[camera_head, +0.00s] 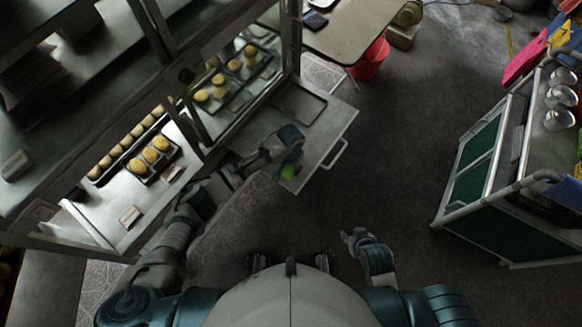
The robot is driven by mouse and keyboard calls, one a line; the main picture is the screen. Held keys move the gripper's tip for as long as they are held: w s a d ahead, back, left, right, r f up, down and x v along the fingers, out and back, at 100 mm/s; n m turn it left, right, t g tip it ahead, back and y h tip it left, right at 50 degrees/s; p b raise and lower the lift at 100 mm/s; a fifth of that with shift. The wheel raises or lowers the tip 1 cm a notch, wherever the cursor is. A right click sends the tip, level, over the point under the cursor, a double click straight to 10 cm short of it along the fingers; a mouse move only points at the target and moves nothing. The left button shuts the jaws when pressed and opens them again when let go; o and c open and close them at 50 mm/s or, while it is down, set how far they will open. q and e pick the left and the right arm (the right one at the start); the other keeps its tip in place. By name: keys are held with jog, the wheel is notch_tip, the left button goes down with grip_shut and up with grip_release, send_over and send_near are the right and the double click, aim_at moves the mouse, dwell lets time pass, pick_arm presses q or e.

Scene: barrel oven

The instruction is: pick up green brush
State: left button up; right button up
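A small bright green patch, which looks like the green brush (289,173), shows at the front part of the grey metal shelf (318,140). My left arm reaches in over the shelf from the left. The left gripper (287,162) is at its end, right by the green patch. The wrist hides most of the fingers and part of the brush, so I cannot tell whether they touch. My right gripper (350,238) is low in the middle, over the floor, with its fingers apart and nothing between them.
A glass display case (190,85) with trays of yellow buns stands at the left. The shelf has a handle (336,155) on its right edge. A table (350,30) and a red bin (371,58) are at the back. A green-panelled cart (480,170) stands right. The floor between is clear.

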pick_arm(q)
jog(key=shift+a, duration=0.1)
jog(key=shift+c, duration=1.3)
pick_arm(e)
jog(key=shift+a, duration=0.1)
